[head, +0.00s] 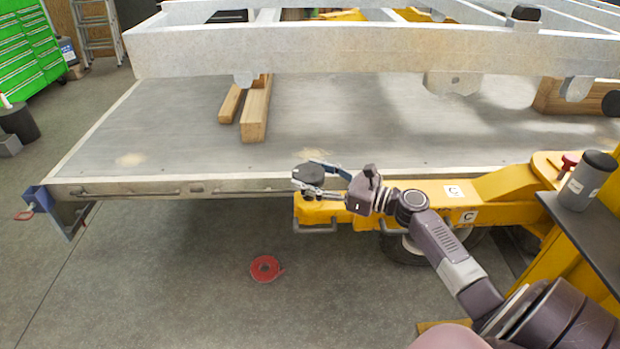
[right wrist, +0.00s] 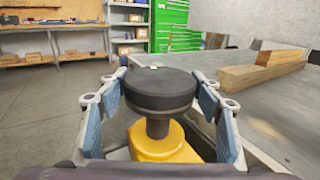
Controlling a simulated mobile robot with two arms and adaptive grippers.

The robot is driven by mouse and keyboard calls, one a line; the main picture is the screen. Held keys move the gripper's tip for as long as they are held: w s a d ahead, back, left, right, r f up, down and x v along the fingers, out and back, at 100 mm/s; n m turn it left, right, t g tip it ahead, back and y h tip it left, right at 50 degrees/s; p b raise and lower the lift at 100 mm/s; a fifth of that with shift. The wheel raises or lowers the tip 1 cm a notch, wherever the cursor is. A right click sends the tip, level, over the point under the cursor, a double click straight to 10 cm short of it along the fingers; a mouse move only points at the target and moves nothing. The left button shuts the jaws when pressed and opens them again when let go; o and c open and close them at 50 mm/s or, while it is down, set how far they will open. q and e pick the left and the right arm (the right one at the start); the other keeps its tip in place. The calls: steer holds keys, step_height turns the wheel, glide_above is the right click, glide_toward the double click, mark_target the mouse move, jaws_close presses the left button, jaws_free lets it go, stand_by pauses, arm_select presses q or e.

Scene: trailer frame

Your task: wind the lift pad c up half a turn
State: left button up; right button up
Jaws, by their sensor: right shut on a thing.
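The lift pad c is a round black disc on a short post at the end of the yellow lift arm (head: 430,190), which carries a "C" label (head: 468,217). In the right wrist view the pad (right wrist: 160,90) sits upright on its dark post above a yellow socket (right wrist: 160,145). My right gripper (head: 315,175) is at the pad, with one finger on each side; it is shut on the pad's rim. In the head view the fingers partly cover the pad (head: 308,174). My left gripper is not in view.
The grey trailer frame (head: 350,50) spans above the flat deck (head: 330,120). Wooden blocks (head: 254,112) lie on the deck. A green cabinet (head: 28,50) stands far left.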

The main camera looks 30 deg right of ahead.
steer(key=shift+f, duration=0.1)
steer(key=o, duration=1.2)
steer(key=v, duration=1.2)
